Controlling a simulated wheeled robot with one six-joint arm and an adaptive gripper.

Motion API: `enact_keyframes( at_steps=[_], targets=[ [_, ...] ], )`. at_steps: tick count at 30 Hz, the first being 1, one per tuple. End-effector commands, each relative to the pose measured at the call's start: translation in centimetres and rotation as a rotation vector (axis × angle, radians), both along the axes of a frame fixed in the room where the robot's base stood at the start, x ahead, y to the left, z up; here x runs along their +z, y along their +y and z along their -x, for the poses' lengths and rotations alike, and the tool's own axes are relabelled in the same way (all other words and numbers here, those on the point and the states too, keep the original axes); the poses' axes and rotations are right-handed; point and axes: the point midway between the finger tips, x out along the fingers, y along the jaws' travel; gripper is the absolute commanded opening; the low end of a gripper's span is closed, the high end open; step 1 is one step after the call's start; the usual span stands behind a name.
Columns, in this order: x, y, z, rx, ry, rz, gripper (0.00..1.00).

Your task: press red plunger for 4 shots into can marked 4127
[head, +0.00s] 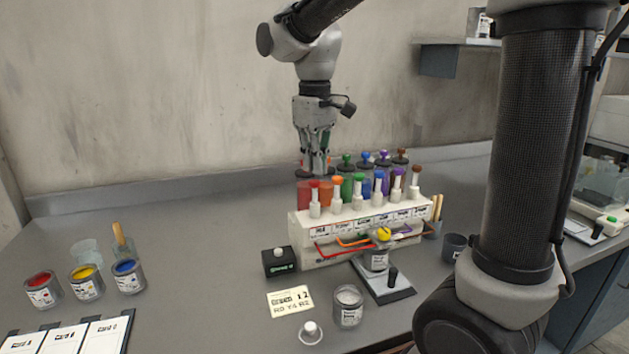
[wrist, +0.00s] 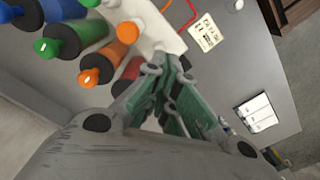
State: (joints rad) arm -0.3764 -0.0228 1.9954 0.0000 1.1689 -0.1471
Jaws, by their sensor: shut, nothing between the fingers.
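The paint dispenser (head: 300,232) is a white rack with a row of coloured cylinders. The red cylinder (head: 304,194) is at its left end and also shows in the wrist view (wrist: 127,74). My gripper (head: 316,170) is shut and empty, pointing down over that end. Its fingers hide the red plunger's top, so I cannot tell whether they touch it. In the wrist view, my fingers (wrist: 160,68) meet beside the red cylinder. A small can (head: 376,261) stands on the slide under the spouts. Another can (head: 349,310) stands in front. I cannot read 4127 on either label.
Orange (wrist: 88,79) and green (wrist: 45,47) plunger knobs stand close to my fingers. A small black box with a white button (head: 279,262) and a printed card (head: 290,302) lie in front. Open red, yellow and blue paint cans (head: 86,283) stand left. The bench between is clear.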

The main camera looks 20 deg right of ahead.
Motion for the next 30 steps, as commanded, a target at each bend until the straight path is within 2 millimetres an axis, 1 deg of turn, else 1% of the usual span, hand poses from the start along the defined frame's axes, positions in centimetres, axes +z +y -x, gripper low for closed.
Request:
enact_keyframes(
  at_steps=[8, 30],
  targets=[
    [-0.2, 0.0, 0.0, 0.0, 0.0, 0.0, 0.0],
    [-3.1, 0.0, 0.0, 0.0, 0.001, 0.0, 0.0]
  ],
)
